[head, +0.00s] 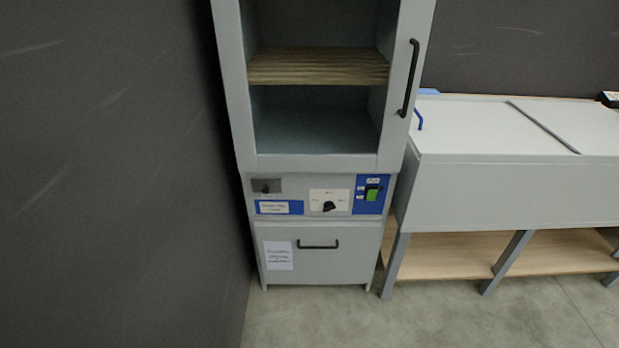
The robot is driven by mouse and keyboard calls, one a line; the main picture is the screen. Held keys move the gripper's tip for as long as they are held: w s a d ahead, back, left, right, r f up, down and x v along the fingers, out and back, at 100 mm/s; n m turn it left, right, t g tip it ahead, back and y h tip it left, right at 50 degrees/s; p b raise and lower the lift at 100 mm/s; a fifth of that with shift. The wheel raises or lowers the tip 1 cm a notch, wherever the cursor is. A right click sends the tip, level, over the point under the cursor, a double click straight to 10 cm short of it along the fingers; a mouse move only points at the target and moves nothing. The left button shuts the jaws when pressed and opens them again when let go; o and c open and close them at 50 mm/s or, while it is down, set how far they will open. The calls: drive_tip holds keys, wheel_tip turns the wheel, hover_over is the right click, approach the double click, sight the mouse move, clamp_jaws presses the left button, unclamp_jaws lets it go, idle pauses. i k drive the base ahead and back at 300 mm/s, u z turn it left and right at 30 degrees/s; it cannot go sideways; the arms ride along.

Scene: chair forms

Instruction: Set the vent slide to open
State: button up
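A light grey cabinet (236,110) stands in the middle of the head view, with a control panel (298,184) below its upper door. At the panel's upper left is a dark grey plate with a small black knob (266,187), which looks like the vent slide. The knob sits near the plate's middle; its exact setting is too small to tell. A blue-edged white label (274,208) is below it, its text unreadable. A black rotary knob (329,206) on a white plate is to the right, and a green switch (371,194) on a blue plate is farther right. My gripper is not in view.
The glazed upper door, with a black handle (408,78), looks shut. A drawer (335,262) with a black handle is below the panel. A dark wall (110,180) closes the left side. A grey-lidded bench (500,185) stands right. The floor (400,320) in front is clear.

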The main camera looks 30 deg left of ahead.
sight(265, 186)
drive_tip(key=z, duration=0.1)
drive_tip(key=i, duration=0.75)
drive_tip(key=u, duration=0.65)
drive_tip(key=i, duration=0.8)
drive_tip(key=u, duration=0.55)
